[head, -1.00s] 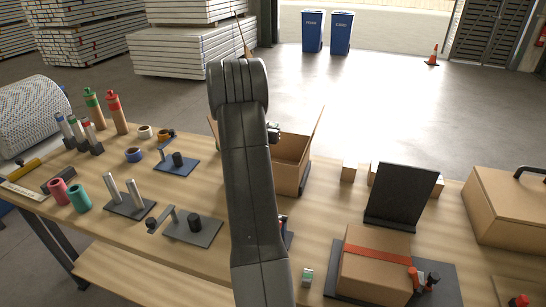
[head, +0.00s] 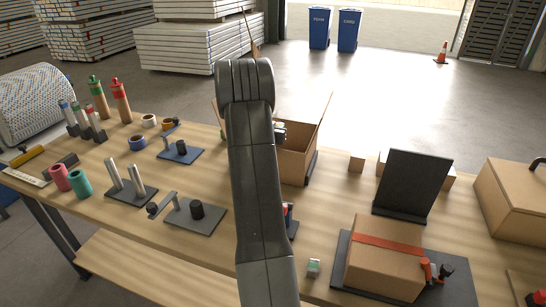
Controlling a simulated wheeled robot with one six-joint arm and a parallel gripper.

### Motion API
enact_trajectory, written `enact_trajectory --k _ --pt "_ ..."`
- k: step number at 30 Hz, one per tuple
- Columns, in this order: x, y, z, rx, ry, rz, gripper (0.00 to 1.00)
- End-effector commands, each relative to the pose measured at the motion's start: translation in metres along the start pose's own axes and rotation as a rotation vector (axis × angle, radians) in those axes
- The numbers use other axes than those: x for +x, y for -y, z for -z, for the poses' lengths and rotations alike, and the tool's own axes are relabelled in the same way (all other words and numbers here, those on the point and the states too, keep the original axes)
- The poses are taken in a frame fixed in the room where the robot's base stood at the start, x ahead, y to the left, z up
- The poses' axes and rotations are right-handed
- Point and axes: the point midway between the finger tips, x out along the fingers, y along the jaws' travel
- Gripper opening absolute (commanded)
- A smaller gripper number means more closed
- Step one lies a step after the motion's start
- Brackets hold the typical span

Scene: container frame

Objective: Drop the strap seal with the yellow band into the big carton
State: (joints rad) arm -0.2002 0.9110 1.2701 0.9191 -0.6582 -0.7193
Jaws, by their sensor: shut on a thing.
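The big carton (head: 297,167) stands open on the bench, its flaps up, partly behind my arm. Only a small dark part of my gripper (head: 280,131) shows, beside my arm and in front of or over the carton's opening; I cannot tell its height. The fingertips are hidden. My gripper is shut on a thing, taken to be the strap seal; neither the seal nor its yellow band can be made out. A small pale piece with a green top (head: 314,267) lies on the bench nearer to me.
A closed carton with an orange band (head: 385,258) sits on a dark plate at the right front. A black upright panel (head: 412,183) stands behind it. Spools, tape rolls and post stands (head: 196,211) fill the left. A larger box (head: 515,195) is far right.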

Motion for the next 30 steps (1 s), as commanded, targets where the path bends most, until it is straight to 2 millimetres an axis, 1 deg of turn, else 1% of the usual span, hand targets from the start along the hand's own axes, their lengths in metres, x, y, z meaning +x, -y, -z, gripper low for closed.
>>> enact_trajectory --k 1,2,3,5,6,14,17,20,23,30 --pt "0.0 0.0 0.001 0.0 0.0 0.0 0.0" --pt "0.0 0.0 0.001 0.0 0.0 0.0 0.29" --pt "0.0 0.0 0.001 0.0 0.0 0.0 0.37" --pt "0.0 0.0 0.001 0.0 0.0 0.0 0.48" --pt "0.0 0.0 0.001 0.0 0.0 0.0 0.5" --pt "-0.001 0.0 0.0 0.0 0.0 0.0 0.5" --pt "-0.006 0.0 0.0 0.0 0.0 0.0 0.5" --pt "-0.018 0.0 -0.001 0.0 0.0 0.001 0.5" --pt "-0.037 0.001 -0.001 0.0 -0.001 0.002 0.5" --pt "-0.091 0.001 -0.001 0.0 -0.001 0.003 0.5"
